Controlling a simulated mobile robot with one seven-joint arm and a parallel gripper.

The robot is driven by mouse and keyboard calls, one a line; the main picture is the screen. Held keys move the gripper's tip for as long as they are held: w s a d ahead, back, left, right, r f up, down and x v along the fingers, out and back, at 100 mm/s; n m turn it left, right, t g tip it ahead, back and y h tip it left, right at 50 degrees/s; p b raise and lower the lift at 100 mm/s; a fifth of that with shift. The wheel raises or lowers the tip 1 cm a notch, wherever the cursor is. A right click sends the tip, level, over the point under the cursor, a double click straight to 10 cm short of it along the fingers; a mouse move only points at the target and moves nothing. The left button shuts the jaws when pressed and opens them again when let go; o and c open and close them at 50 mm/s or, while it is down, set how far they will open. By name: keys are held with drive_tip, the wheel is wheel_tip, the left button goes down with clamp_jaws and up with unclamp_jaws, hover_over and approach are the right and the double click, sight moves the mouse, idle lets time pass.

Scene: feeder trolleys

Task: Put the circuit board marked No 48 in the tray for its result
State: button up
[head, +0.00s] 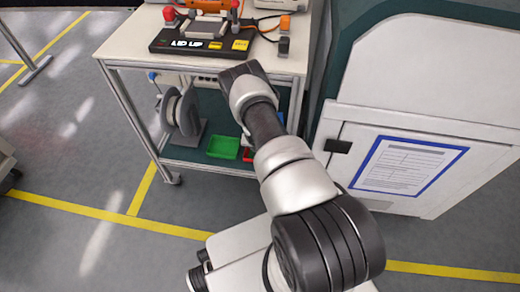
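A green tray (223,147) sits on the lower shelf of the trolley. A red tray (247,155) shows beside it, mostly hidden behind my arm. A black test fixture (165,38) stands on the trolley top, and its display reads "LID UP". A grey block (208,28) sits on the fixture, below an orange part with red knobs. I cannot make out a circuit board or the mark No 48. My arm reaches to the trolley's front edge. My gripper's fingers are not visible.
The trolley top (125,44) is bare at its left. A reel (181,110) stands on the lower shelf at left. A white cabinet (425,100) with a blue-framed sheet stands close at right. The floor left of the trolley is largely clear, with yellow lines.

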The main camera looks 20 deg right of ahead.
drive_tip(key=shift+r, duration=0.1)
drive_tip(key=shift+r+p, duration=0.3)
drive_tip(key=shift+p, duration=0.1)
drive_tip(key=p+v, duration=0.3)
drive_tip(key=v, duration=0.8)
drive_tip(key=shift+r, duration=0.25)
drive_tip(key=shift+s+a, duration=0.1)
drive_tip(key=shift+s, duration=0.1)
